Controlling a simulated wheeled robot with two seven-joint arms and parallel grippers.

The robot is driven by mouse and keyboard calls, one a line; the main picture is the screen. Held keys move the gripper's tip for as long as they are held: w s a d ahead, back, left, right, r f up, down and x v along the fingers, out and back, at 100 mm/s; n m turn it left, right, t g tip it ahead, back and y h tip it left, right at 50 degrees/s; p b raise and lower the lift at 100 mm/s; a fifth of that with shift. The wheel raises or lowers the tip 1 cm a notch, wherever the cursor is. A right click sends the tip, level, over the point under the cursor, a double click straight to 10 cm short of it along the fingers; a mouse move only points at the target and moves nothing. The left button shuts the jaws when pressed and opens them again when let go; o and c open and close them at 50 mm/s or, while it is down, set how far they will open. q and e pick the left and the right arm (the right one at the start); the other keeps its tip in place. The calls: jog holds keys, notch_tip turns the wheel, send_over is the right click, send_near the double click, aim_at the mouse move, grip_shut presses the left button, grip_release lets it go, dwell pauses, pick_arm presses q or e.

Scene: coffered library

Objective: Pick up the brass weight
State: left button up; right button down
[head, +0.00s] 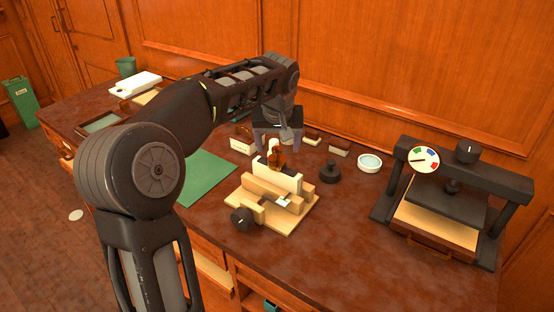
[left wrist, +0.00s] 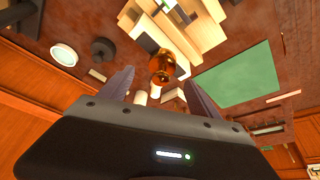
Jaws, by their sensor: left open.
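The brass weight (head: 276,158) is a shiny golden-orange knobbed piece. It appears to stand on the white block held in a pale wooden clamp (head: 299,222) on the table. In the left wrist view the brass weight (left wrist: 164,68) shows between and just beyond my fingertips. My left gripper (head: 277,142) is open and points down close above the weight; its fingers look apart from it. In the left wrist view the open fingers of my left gripper (left wrist: 160,80) frame the weight. My right gripper is not in view.
A black knobbed piece (head: 329,173) and a white bowl (head: 369,163) stand right of the clamp. A dark press (head: 462,176) with a coloured dial stands at the far right. A green mat (head: 208,178) lies left. The table front, right of the clamp, is clear.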

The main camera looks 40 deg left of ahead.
aim_at(277, 149)
pick_arm(q)
jog(key=p+x, duration=0.1)
jog(key=x, duration=0.4)
jog(key=shift+a+f, duration=0.1)
jog(key=shift+f, duration=0.05)
jog(key=shift+c, duration=0.2)
dwell(0.3)
grip_shut()
dwell(0.6)
